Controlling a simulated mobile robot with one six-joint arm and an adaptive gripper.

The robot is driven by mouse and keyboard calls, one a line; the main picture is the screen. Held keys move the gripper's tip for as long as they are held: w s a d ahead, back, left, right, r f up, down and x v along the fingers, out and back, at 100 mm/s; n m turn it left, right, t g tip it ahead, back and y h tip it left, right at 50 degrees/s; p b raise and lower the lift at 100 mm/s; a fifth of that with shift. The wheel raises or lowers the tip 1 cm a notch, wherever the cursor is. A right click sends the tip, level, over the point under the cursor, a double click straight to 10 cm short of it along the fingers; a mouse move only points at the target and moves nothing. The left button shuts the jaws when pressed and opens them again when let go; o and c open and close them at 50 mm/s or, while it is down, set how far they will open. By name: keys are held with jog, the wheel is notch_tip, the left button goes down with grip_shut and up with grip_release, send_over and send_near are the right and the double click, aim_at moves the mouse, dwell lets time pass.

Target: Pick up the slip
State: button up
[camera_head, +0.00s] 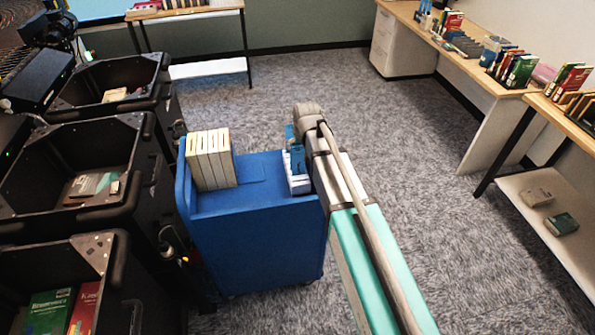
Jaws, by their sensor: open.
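My arm reaches in from the lower right, and its rounded wrist (308,114) is over the right end of the blue cart (262,235). My gripper is hidden behind the arm, so its fingers do not show. A small white holder (298,184) stands on the cart top right beside the arm, partly covered by it. Blue pieces (296,158) show at the holder; whether one of them is the slip, I cannot tell.
A row of upright cream-coloured volumes (210,160) stands on the cart's left part. Black bins (75,205) with books line the left side. A desk (470,66) with books runs along the right. Grey carpet (440,240) is open between.

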aim_at(298, 152)
jog(key=shift+w+f+b, duration=0.2)
jog(key=shift+f+b, duration=0.1)
jog(key=shift+f, duration=0.2)
jog(key=shift+w+a+b+x, duration=0.1)
jog(key=shift+b+x, duration=1.05)
jog(key=shift+x, duration=0.15)
jog(key=shift+w+a+b+x, duration=0.1)
jog(key=shift+a+b+x, duration=0.05)
jog(key=shift+b+x, duration=1.1)
jog(key=shift+r, duration=0.1)
jog(key=shift+c, duration=0.3)
jog(key=c, duration=0.6)
